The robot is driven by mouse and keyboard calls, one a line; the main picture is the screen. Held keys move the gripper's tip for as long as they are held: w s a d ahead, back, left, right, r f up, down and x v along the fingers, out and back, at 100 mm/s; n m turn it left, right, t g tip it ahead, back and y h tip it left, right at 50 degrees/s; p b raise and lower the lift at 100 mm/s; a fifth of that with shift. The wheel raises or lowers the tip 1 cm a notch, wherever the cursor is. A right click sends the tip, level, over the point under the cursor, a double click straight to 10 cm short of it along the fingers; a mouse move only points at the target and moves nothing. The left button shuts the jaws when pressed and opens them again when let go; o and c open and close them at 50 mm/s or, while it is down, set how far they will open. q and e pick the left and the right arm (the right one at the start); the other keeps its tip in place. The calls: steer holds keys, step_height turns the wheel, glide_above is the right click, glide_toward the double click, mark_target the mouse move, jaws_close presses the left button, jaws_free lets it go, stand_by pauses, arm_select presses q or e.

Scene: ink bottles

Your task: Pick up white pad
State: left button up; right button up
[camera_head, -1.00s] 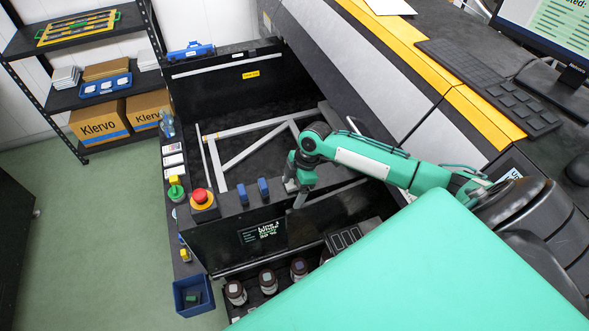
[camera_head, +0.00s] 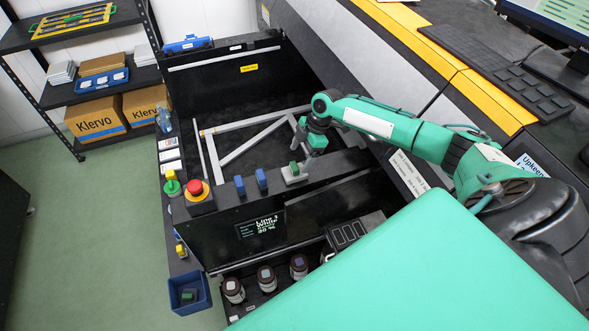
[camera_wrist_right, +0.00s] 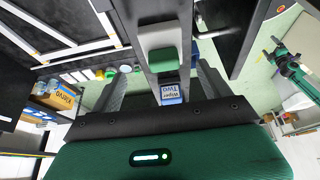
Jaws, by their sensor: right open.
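The white pad (camera_head: 294,178) sits on the front black rail of the machine, with a green grip (camera_head: 294,167) on its top. My right gripper (camera_head: 305,162) is open and empty, pointing down at the pad from above and right. In the right wrist view, the pale pad (camera_wrist_right: 158,37) and its green grip (camera_wrist_right: 163,62) appear between the open fingers (camera_wrist_right: 163,75). I see no clear contact between fingers and grip.
Two blue grips (camera_head: 250,183) and a red stop button (camera_head: 197,189) stand left along the rail. A label reading "Wiper Two" (camera_wrist_right: 171,95) shows in the wrist view. Capped bottles (camera_head: 266,278) stand below the front panel. Metal bars (camera_head: 245,124) lie in the black bay.

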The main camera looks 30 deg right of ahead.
mark_target(296, 165)
steer(key=b+x, duration=0.1)
steer(key=x, duration=0.1)
steer(key=b+x, duration=0.2)
steer(key=x, duration=0.1)
steer(key=shift+s+a+f, duration=0.15)
steer(key=shift+s+f, duration=0.1)
steer(key=shift+w+a+f, duration=0.1)
steer(key=shift+a+f, duration=0.05)
steer(key=shift+f, duration=0.1)
steer(key=shift+r, duration=0.1)
steer(key=shift+c, duration=0.2)
steer(key=c, duration=1)
